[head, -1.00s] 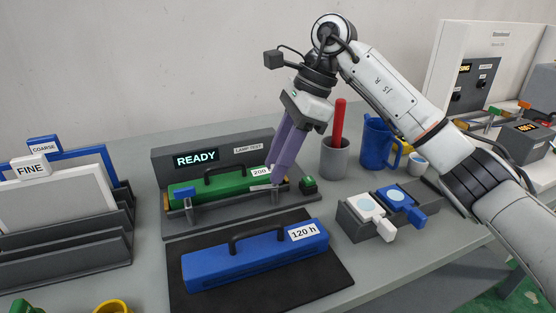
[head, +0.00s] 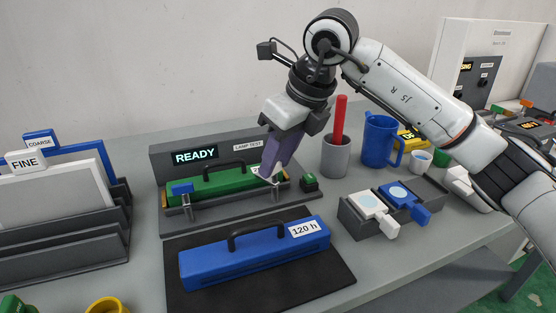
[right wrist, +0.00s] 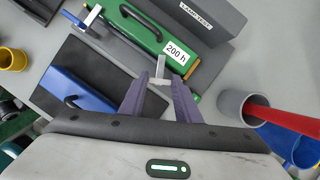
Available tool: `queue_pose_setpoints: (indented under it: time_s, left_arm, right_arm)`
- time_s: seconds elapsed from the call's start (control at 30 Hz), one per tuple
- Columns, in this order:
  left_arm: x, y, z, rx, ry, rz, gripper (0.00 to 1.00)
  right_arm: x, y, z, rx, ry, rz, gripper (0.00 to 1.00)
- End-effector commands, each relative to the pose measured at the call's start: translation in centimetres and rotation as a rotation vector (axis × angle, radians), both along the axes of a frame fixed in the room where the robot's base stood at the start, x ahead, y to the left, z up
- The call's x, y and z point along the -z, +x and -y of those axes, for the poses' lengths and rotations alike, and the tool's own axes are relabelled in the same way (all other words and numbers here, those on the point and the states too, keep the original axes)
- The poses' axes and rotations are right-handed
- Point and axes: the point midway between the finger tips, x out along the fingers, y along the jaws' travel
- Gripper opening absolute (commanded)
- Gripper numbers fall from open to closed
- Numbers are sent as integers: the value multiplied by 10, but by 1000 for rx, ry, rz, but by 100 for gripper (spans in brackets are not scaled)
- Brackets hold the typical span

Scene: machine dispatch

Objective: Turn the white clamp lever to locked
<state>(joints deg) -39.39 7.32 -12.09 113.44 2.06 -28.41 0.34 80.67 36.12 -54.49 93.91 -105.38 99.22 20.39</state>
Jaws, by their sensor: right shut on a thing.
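The white clamp lever (head: 265,179) is at the right end of the green 200 h cartridge (head: 222,187), in the grey dock that reads READY. In the right wrist view the white lever (right wrist: 158,82) lies between my fingertips, beside a light clamp post. My right gripper (head: 267,174) is shut on the lever, and its purple fingers hide part of it and of the 200 h label. A second clamp with a blue lever (head: 182,188) stands at the dock's left end. My left gripper is not in view.
A blue 120 h cartridge (head: 255,253) lies on a black mat in front of the dock. A small green button (head: 309,181), a grey cup (head: 336,158) with a red stick, and a blue mug (head: 379,143) stand to the right. Folders stand at the left.

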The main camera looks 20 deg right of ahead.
Motion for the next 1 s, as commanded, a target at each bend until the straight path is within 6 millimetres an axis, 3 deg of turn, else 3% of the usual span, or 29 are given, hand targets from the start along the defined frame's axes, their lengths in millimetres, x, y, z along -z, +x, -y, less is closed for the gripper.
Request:
queue_pose_setpoints:
  time_s: [0.5,1.0]
  left_arm:
    - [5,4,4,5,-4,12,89]
    - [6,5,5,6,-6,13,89]
  right_arm:
    - [0,-1,-3,397,-2,-1,7]
    - [0,-1,-4,510,0,-2,7]
